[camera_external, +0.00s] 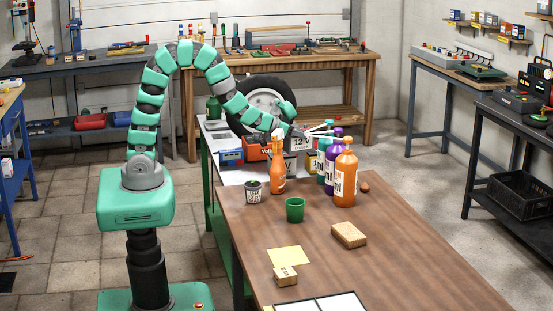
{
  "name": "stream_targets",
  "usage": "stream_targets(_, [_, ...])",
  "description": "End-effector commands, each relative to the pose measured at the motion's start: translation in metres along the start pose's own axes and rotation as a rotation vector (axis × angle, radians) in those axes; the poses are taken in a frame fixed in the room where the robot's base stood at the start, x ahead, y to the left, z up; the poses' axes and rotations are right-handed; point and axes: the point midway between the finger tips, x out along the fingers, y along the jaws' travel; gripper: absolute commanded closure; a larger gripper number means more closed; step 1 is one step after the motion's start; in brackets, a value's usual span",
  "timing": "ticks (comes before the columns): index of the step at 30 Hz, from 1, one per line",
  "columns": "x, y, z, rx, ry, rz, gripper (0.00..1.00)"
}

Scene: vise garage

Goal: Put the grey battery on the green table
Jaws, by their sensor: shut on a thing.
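The grey battery (300,143), a box with a pale "12V" label, is at the back of the work area, directly below my gripper (319,130). My gripper's pale fingers are shut on it. Bottles in front hide part of its lower side, so I cannot tell whether it touches a surface. The green table (236,178) has green legs and a pale top, and stands behind and left of the brown table. An orange-red battery (257,149) and a small blue box (230,157) are on the green table.
On the brown table (375,262) stand an orange spray bottle (277,172), a purple bottle (332,165), a large orange bottle (345,180), a tin (254,191), a green cup (295,210) and a wooden block (349,235). A wheel (258,100) is behind. The brown table's right side is clear.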

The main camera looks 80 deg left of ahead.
Motion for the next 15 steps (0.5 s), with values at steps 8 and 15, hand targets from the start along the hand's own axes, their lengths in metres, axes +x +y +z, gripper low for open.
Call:
stream_targets(8, [0.006, -0.023, -0.022, -0.070, 0.007, -0.165, 1.00])
stream_targets(15, [0.005, -0.045, -0.028, -0.129, 0.009, -0.303, 1.00])
